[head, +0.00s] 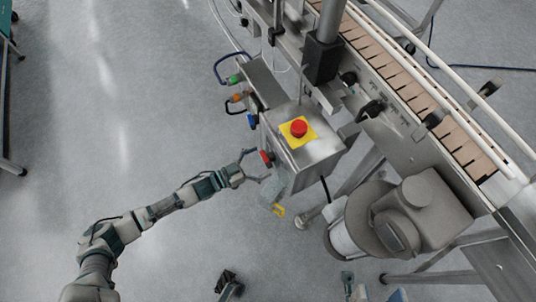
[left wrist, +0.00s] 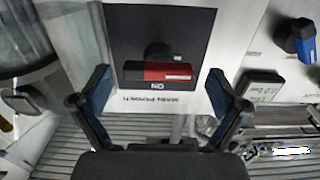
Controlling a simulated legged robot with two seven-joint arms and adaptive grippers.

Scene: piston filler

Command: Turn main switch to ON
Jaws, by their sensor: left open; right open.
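The main switch (head: 266,158) is a red handle on the side of the steel control box (head: 310,153). In the left wrist view, its red handle (left wrist: 166,71) lies crosswise on a black plate (left wrist: 190,30). Upside-down "ON" lettering (left wrist: 156,86) is just below the handle, with "MAIN POWER" lettering under the plate. My left gripper (head: 257,166) is open in front of the switch, and its fingers (left wrist: 160,88) stand apart on either side of the handle without closing on it. Several dark and teal parts show at the head view's bottom edge; I cannot tell which is my right gripper.
A red emergency button (head: 299,128) on a yellow plate tops the box. Blue (head: 252,120), orange (head: 236,97) and green (head: 235,79) fittings sit to its left. A conveyor (head: 430,95) runs along the right.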

